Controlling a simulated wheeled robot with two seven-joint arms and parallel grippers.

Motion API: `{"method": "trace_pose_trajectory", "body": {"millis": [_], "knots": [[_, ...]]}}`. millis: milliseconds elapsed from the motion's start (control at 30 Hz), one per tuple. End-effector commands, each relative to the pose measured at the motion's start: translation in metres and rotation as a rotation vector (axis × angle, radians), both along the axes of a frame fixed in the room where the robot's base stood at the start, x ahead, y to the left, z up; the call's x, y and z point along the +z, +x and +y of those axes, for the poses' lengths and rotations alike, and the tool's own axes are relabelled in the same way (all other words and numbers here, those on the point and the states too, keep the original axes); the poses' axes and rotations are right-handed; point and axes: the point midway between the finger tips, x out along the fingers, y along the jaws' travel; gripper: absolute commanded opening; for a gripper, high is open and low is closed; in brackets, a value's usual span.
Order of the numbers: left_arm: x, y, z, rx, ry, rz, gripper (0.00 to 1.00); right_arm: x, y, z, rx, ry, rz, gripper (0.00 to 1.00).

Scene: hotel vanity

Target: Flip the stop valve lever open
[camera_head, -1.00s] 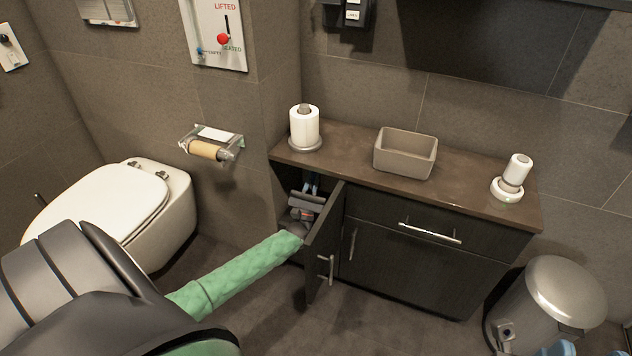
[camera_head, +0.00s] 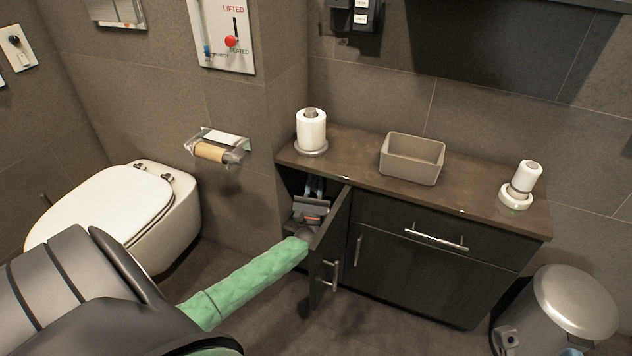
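My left arm, in a green sleeve, reaches from the lower left into the open cabinet under the counter. My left gripper (camera_head: 311,204) is inside the opening, behind the open cabinet door (camera_head: 328,252). It shows small and partly shadowed, so I cannot tell whether its fingers are open or shut. A small orange-red patch (camera_head: 312,217) shows at the gripper; I cannot tell whether it is part of the stop valve. The valve lever itself is not clearly visible. Pale pipe-like parts (camera_head: 315,186) show above the gripper. My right gripper is not in view.
The brown counter (camera_head: 470,190) holds a paper roll (camera_head: 311,130), a grey basin (camera_head: 412,160) and a white dispenser (camera_head: 520,186). A toilet (camera_head: 120,210) stands left, a steel bin (camera_head: 570,300) right. The open door stands close beside my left forearm.

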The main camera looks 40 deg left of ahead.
Motion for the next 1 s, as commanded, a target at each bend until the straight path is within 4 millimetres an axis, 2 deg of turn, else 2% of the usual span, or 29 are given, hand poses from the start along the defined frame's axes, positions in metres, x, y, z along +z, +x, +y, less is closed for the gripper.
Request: {"method": "trace_pose_trajectory", "body": {"millis": [400, 800, 1000], "knots": [[-0.003, -0.002, -0.002, -0.001, 0.001, 0.000, 0.34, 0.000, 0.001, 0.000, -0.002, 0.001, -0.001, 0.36], [-0.042, -0.038, -0.018, 0.001, 0.002, 0.002, 0.34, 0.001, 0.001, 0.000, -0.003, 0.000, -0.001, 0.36], [-0.054, -0.049, -0.023, 0.001, 0.001, 0.000, 0.34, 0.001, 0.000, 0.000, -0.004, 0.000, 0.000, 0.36]]}}
